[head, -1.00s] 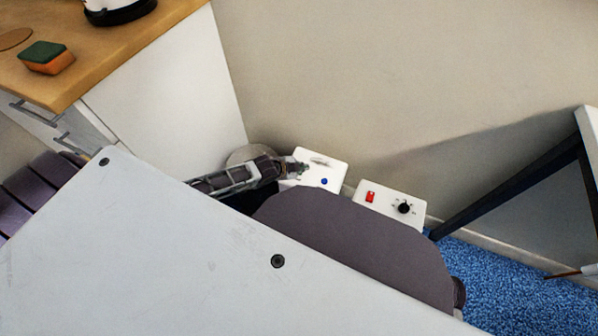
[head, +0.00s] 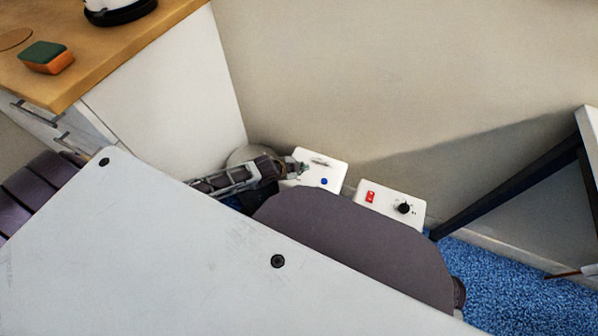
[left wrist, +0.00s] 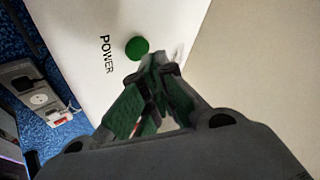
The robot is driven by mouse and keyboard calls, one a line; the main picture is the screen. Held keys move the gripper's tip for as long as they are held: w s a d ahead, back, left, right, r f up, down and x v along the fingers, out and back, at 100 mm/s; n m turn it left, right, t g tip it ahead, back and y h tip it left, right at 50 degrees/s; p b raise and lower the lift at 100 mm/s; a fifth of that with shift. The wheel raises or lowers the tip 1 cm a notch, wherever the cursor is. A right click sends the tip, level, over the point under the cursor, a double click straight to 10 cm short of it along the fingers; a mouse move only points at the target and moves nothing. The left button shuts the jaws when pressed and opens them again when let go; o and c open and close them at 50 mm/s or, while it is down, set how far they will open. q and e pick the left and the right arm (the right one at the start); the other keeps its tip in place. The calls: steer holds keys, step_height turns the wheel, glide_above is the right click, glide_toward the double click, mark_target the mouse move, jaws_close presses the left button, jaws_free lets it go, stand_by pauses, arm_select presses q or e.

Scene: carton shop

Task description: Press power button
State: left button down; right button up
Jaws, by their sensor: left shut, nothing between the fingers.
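The power button (left wrist: 137,48) is a round green button on a white box (left wrist: 85,25), with the word POWER printed beside it in the left wrist view. In the head view the white box (head: 331,165) stands by the wall and shows a blue dot (head: 323,181); the green button is hard to make out there. My left gripper (head: 302,168) reaches over the left part of this box. In the left wrist view its shut, empty fingertips (left wrist: 158,62) lie just beside the button; I cannot tell whether they touch it. My right gripper is not in view.
A second white box with a red switch (head: 370,197) and black knob (head: 404,208) stands to the right. A wooden counter (head: 90,65) with a sponge (head: 47,57) is at upper left. A dark table leg (head: 510,190) stands at right. A power strip (left wrist: 38,98) lies on blue carpet.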

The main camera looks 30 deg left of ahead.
arm_select(q)
steer(key=shift+f, duration=0.5)
stand_by(0.5)
steer(key=shift+r, duration=0.1)
steer(key=shift+r+p, duration=0.45)
steer(key=shift+p, duration=0.4)
